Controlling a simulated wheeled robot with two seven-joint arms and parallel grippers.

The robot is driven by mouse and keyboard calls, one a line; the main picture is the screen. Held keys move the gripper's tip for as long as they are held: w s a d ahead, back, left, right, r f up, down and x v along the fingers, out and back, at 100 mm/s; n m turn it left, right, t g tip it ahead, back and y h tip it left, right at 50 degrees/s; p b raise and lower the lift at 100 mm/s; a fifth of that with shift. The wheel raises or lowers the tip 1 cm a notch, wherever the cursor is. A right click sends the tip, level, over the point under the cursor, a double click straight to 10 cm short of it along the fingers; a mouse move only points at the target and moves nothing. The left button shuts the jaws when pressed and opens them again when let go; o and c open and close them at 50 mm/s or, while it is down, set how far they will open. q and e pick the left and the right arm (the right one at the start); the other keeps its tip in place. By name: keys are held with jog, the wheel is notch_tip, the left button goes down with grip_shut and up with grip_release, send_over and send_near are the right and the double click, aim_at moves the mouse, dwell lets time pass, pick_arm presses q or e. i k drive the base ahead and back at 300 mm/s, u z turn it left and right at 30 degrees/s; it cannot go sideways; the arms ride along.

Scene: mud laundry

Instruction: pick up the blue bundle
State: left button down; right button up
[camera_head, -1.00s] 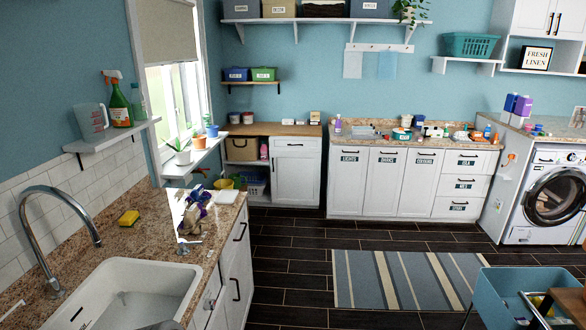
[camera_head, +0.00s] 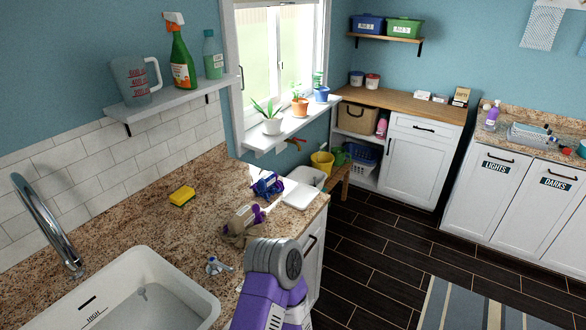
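The blue bundle (camera_head: 268,184) lies on the granite counter (camera_head: 205,222), just left of a white tray (camera_head: 300,195). It is dark blue with some paler patches. A beige bundle with purple parts (camera_head: 243,220) lies in front of it, nearer to me. One of my arms, purple with a grey joint, rises from the bottom middle, close to the beige bundle and apart from the blue one. I cannot make out fingers of either gripper.
A sink (camera_head: 135,290) with a tap (camera_head: 45,225) is at the lower left. A yellow sponge (camera_head: 182,196) and a small blue and white item (camera_head: 216,266) lie on the counter. A shelf (camera_head: 175,104) and a windowsill with plants overhang the back.

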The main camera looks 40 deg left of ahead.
aim_at(269, 184)
jog(key=i, duration=2.8)
jog(key=u, duration=2.45)
